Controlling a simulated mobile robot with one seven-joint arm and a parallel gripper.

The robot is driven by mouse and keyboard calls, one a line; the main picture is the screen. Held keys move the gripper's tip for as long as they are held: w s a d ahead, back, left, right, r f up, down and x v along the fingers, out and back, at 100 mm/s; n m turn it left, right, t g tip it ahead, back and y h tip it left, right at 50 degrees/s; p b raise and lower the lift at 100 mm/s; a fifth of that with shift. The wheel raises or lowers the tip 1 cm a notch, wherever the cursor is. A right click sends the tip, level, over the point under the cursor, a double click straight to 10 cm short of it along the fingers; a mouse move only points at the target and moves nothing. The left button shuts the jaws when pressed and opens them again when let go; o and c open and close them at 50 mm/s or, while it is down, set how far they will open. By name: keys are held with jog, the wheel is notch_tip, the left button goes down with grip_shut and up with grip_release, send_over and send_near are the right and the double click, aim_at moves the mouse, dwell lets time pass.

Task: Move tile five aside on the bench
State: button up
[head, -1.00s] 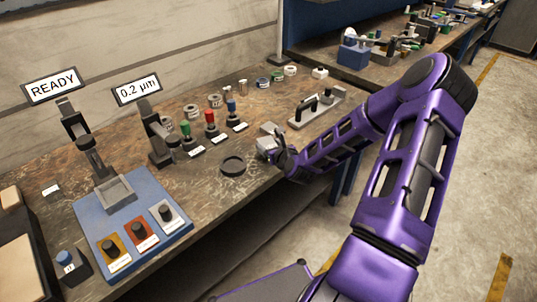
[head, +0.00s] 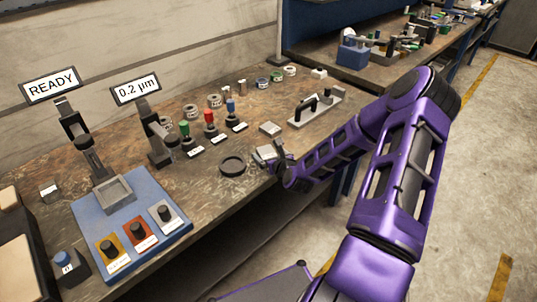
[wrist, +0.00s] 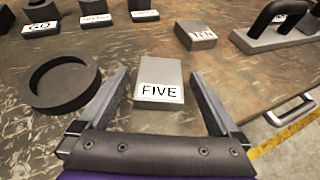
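Tile five (wrist: 160,82) is a grey block with a white label reading FIVE. In the wrist view it lies flat on the bench between the two spread fingers of my gripper (wrist: 160,76), with a gap on both sides. In the head view tile five (head: 264,154) is partly hidden by my gripper (head: 277,157), which is low at the bench's front edge. My gripper is open and holds nothing.
A dark round ring (wrist: 64,82) sits close by on the left. A block with a black handle (head: 314,108) stands farther back. The bench (head: 200,195) ends just right of the gripper.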

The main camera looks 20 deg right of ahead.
jog(key=shift+r, duration=0.3)
jog(key=v, duration=1.2)
jog(key=shift+p, duration=0.45)
jog(key=shift+f, duration=0.15)
